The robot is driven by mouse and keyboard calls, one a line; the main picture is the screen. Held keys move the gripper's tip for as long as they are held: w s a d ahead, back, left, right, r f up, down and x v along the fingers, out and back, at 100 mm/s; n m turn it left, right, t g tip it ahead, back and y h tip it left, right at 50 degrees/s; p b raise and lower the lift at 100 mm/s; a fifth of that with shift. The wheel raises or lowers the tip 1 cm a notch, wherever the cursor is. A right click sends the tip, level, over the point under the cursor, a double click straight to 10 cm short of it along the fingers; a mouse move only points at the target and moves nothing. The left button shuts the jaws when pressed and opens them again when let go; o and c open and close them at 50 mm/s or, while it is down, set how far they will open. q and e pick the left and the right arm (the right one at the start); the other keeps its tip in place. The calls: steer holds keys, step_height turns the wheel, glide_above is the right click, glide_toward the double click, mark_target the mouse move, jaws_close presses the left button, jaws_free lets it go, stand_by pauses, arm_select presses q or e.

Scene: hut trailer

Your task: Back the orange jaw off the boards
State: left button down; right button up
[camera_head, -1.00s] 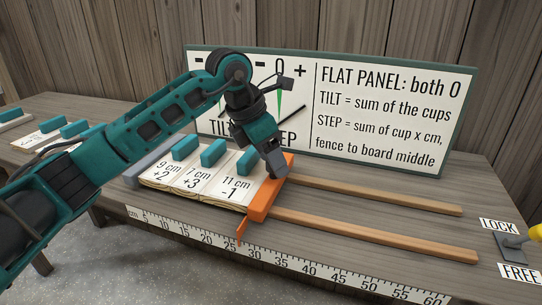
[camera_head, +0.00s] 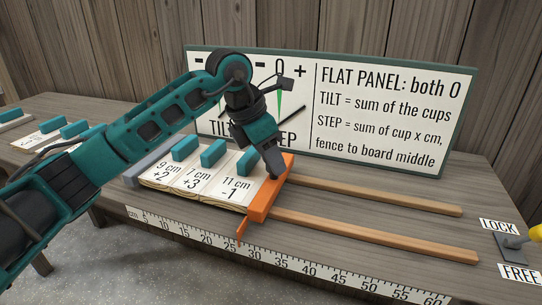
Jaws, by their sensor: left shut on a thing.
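The orange jaw (camera_head: 264,203) stands across the wooden rails on the bench, against the right end of the boards. Its pointer hangs over the ruler at about 27 cm. The boards (camera_head: 205,184) lie side by side, marked 9 cm +2, 7 cm +3 and 11 cm -1, each with a teal block on top. My left gripper (camera_head: 274,172) reaches down from above and is shut on the upper part of the orange jaw; its fingertips partly hide the contact. A grey fence (camera_head: 142,172) stands at the boards' left end. My right gripper is not in view.
Two wooden rails (camera_head: 375,235) run right from the jaw with free room between and along them. A lever with a yellow handle (camera_head: 536,233) stands at far right between LOCK and FREE labels. A sign panel (camera_head: 395,110) stands behind. More boards (camera_head: 50,137) lie at left.

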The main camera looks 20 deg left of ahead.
arm_select(q)
steer(key=d, duration=0.9)
steer(key=shift+s, duration=0.15)
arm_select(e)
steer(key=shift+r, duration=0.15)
arm_select(q)
steer(key=c, duration=0.8)
jaws_free()
steer(key=shift+a, duration=0.1)
steer(key=shift+o, duration=0.2)
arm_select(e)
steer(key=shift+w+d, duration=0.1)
arm_select(q)
steer(key=shift+r, duration=0.1)
steer(key=p+v, duration=0.1)
steer(key=v, duration=1.1)
steer(key=shift+s+a+r, duration=0.15)
steer(key=shift+r, duration=0.2)
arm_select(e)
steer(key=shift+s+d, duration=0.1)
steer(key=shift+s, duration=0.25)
